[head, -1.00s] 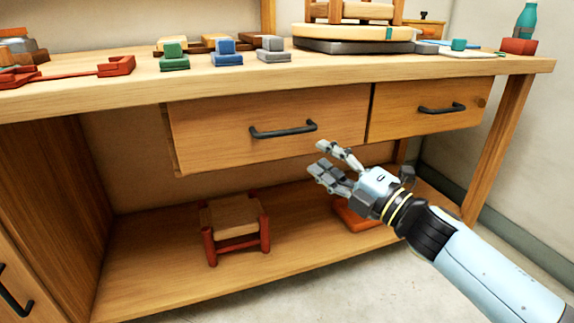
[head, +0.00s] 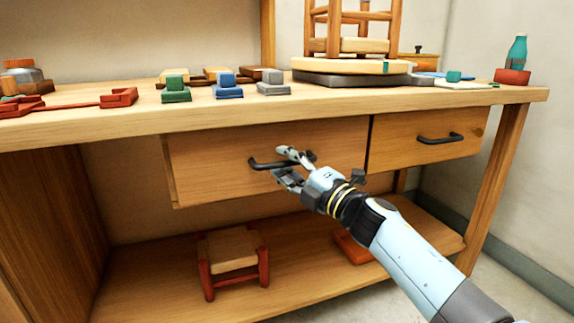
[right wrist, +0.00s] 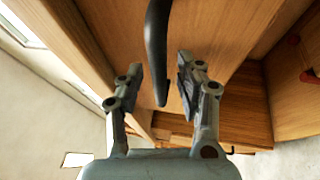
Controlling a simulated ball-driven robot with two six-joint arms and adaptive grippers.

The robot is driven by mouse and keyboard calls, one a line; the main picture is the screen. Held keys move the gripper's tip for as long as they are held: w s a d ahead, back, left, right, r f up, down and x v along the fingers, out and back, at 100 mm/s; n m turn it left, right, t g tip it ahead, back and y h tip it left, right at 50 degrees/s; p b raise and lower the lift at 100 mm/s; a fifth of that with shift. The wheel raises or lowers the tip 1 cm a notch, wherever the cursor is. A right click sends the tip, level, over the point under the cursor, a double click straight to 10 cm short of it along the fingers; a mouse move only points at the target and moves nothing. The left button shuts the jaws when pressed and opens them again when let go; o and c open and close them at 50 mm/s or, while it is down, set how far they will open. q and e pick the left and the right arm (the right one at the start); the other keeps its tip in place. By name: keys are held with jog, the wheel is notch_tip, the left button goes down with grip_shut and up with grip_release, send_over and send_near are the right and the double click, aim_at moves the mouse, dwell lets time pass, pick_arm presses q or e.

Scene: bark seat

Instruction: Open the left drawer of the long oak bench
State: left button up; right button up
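The long oak bench (head: 80,128) spans the head view. Its left drawer (head: 215,180) is the wider one and has a dark bar handle (head: 262,165). My right gripper (head: 283,166) is at the right part of this handle. In the right wrist view the fingers of my right gripper (right wrist: 158,85) are open, and the handle (right wrist: 156,45) lies between them with gaps on both sides. The drawer front looks about flush with its neighbour. My left gripper is out of view.
The right drawer (head: 410,140) has its own dark handle (head: 440,139) and looks shut. Small blocks, a stool on a round board (head: 340,64) and a teal bottle (head: 517,50) stand on the top. A small red-legged stool (head: 232,252) stands on the lower shelf.

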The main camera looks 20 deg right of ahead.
jog(key=shift+c, duration=0.2)
grip_shut()
jog(key=shift+s, duration=0.1)
